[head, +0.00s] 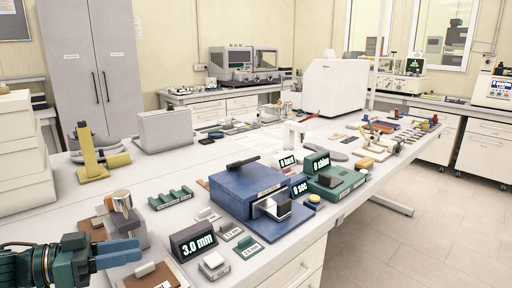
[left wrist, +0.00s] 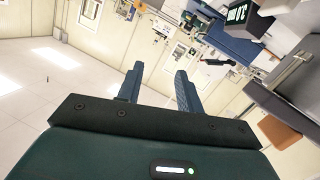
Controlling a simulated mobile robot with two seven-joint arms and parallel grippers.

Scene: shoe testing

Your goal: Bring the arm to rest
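My left gripper (head: 138,251) is at the lower left of the head view, beside the table's near-left edge. Its two blue fingers point right. In the left wrist view the fingers of my left gripper (left wrist: 156,84) stand apart with nothing between them, so it is open and empty. Its arm comes in from the left edge of the head view. My right gripper and arm are not seen in either view.
A blue device (head: 250,190) is farther right. White boxes (head: 20,150) are stacked behind left. Open floor (head: 440,220) lies at right.

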